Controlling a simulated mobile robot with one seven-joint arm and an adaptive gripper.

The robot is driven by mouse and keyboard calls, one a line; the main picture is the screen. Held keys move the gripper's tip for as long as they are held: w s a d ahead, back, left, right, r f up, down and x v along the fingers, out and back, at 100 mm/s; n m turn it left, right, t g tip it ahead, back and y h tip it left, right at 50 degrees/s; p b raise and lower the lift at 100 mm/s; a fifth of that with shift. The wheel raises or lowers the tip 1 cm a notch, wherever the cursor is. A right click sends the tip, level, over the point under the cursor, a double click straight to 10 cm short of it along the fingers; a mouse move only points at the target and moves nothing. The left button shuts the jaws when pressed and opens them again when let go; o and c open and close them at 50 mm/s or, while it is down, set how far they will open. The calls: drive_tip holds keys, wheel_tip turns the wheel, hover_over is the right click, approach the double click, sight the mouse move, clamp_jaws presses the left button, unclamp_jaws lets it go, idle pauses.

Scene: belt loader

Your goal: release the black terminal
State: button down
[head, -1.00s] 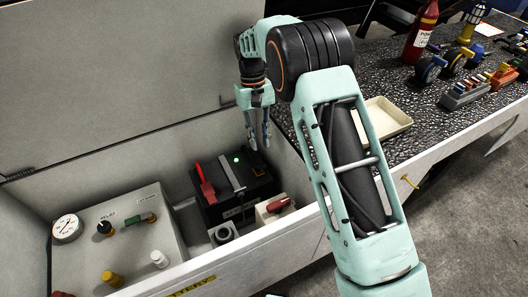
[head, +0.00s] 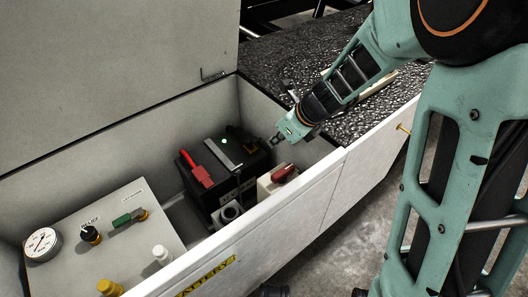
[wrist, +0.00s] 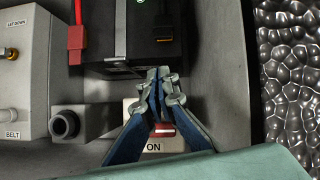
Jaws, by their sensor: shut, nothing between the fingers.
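The black battery (head: 235,180) sits in the open compartment. A red clamp (head: 196,170) is at its left, with a grey bar (head: 222,153) across its top and a lit green lamp (head: 224,140). A dark shape at its back right (head: 240,135) looks like the black terminal, but its lever position cannot be told. My gripper (head: 277,140) is at the battery's right, beside the compartment wall. In the wrist view, my gripper (wrist: 158,72) is shut and empty, its fingertips over the battery's near edge. The battery (wrist: 180,35) fills the top there.
A red switch (head: 284,172) on a pale box, marked ON in the wrist view, is close to my gripper. A grey socket (head: 229,212) is in front of the battery. A panel with knobs and a gauge (head: 42,244) fills the left. The raised lid (head: 110,80) stands behind.

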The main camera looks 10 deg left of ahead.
sight(252, 141)
drive_tip(key=shift+s+d+f+m, duration=0.25)
drive_tip(key=shift+d+m, duration=0.2)
drive_tip(key=shift+m, duration=0.15)
drive_tip(key=shift+s+d+f+m, duration=0.2)
drive_tip(key=shift+d+m, duration=0.25)
drive_tip(key=shift+m, duration=0.15)
drive_tip(key=shift+f+t+h+b, duration=0.2)
drive_tip(key=shift+t+h+b, duration=0.1)
drive_tip(key=shift+b, duration=0.05)
drive_tip(key=b+x, duration=0.5)
drive_tip(key=x, duration=0.5)
drive_tip(key=shift+w+a+r+p, duration=0.3)
drive_tip(key=shift+r, duration=0.35)
drive_tip(key=shift+w+a+r+p, duration=0.25)
drive_tip(key=shift+a+r+p, duration=0.1)
drive_tip(key=shift+r, duration=0.25)
drive_tip(key=shift+w+a+r+p, duration=0.25)
drive_tip(key=shift+w+r+p, duration=0.05)
drive_tip(key=shift+r, duration=0.35)
drive_tip(key=shift+a+r+p, duration=0.1)
drive_tip(key=shift+r+p, duration=0.3)
drive_tip(key=shift+p, duration=1.2)
